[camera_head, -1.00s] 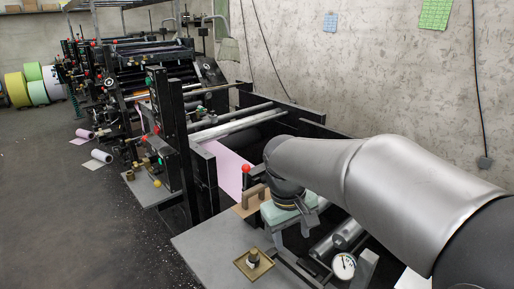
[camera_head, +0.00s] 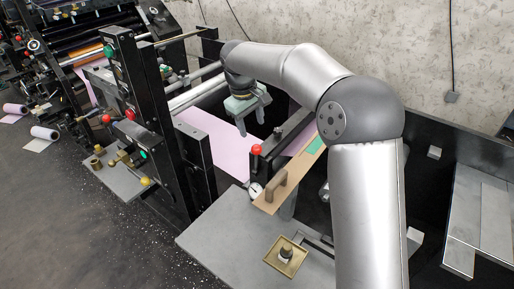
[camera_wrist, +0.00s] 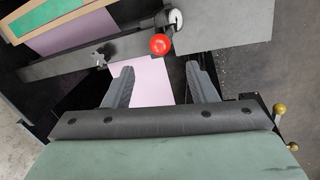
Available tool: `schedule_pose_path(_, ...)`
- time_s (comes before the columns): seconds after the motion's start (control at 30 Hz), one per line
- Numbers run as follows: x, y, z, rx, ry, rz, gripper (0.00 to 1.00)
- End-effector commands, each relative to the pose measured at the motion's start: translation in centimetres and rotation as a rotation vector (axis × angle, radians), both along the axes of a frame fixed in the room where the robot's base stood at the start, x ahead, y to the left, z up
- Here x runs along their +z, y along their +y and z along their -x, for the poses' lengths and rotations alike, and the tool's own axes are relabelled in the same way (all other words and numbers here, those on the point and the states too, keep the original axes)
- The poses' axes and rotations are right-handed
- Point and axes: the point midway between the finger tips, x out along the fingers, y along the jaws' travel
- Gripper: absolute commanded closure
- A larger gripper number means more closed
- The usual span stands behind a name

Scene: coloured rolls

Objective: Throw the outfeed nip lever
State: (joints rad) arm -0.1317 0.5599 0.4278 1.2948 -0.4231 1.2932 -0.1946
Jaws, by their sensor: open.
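A lever with a red ball knob (camera_head: 256,150) stands on the near side frame of the machine. Its red ball (camera_wrist: 160,44) shows in the wrist view just ahead of my fingertips, with a pale round part beside it. No label shows, so I cannot tell whether it is the outfeed nip lever. My gripper (camera_head: 253,114) points down over the pink web, behind the knob and slightly left of it in the head view. In the wrist view my gripper (camera_wrist: 160,70) is open, with nothing between its two fingers.
The pink web (camera_head: 212,138) runs beneath my gripper. A brown board with a handle (camera_head: 277,193) and a gauge (camera_head: 255,190) sit near the lever. A brass tray (camera_head: 270,261) rests on the grey table (camera_head: 225,235). A black upright (camera_head: 171,125) stands at left.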

Motion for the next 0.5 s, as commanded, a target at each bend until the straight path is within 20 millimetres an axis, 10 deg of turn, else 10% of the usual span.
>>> schedule_pose_path(0.5,-10.1,-1.5,-1.4,-0.002,0.002,0.000,0.48)
